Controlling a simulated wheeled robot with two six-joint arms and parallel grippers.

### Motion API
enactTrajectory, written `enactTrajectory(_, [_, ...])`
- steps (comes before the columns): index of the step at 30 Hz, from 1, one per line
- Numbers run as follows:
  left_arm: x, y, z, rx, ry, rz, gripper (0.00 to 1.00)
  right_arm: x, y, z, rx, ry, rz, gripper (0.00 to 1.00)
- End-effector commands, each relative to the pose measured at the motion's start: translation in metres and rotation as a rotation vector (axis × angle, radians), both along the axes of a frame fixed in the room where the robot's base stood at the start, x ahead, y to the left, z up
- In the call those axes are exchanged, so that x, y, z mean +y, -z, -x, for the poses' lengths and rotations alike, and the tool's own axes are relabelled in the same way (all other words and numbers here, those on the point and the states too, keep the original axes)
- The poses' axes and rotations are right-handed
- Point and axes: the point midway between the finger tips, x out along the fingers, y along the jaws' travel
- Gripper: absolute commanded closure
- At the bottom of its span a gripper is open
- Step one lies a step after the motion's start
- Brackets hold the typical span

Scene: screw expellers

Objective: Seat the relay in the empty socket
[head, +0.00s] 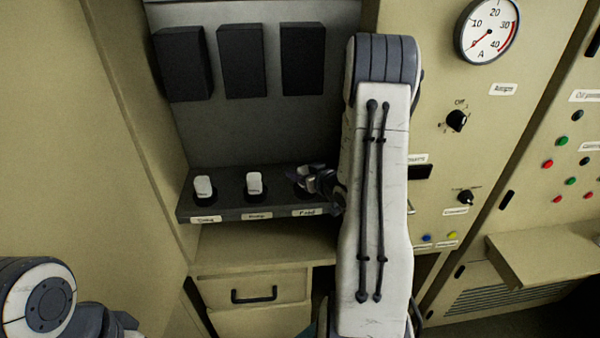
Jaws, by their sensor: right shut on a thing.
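A dark shelf (235,210) on the back panel carries a row of round black sockets with labels on its front edge. A white relay (203,187) stands in the left socket and another white relay (254,184) in the middle one. My right gripper (312,183) is over the right-hand socket, above the label "Feed" (308,211). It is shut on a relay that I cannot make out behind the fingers. I cannot tell whether this relay touches the socket. Part of my left arm shows at the lower left; its gripper is out of view.
Several black boxes (183,64) hang above the shelf. Below is a drawer (252,289) with a black handle. To the right, a panel has a round gauge (487,31), knobs (457,121) and coloured buttons. My right arm covers the shelf's right end.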

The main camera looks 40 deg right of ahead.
Motion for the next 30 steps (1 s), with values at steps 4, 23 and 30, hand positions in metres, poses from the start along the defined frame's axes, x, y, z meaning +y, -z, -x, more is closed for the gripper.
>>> enactTrajectory(4, [0.000, 0.002, 0.000, 0.000, 0.000, 0.000, 0.50, 0.000, 0.002, 0.000, 0.000, 0.000, 0.000, 1.00])
enactTrajectory(23, [0.000, 0.011, 0.000, 0.000, 0.000, 0.000, 0.50, 0.000, 0.012, 0.000, 0.000, 0.000, 0.000, 0.37])
enactTrajectory(30, [0.000, 0.011, 0.000, 0.000, 0.001, 0.000, 0.50, 0.000, 0.012, 0.000, 0.001, 0.000, 0.000, 0.37])
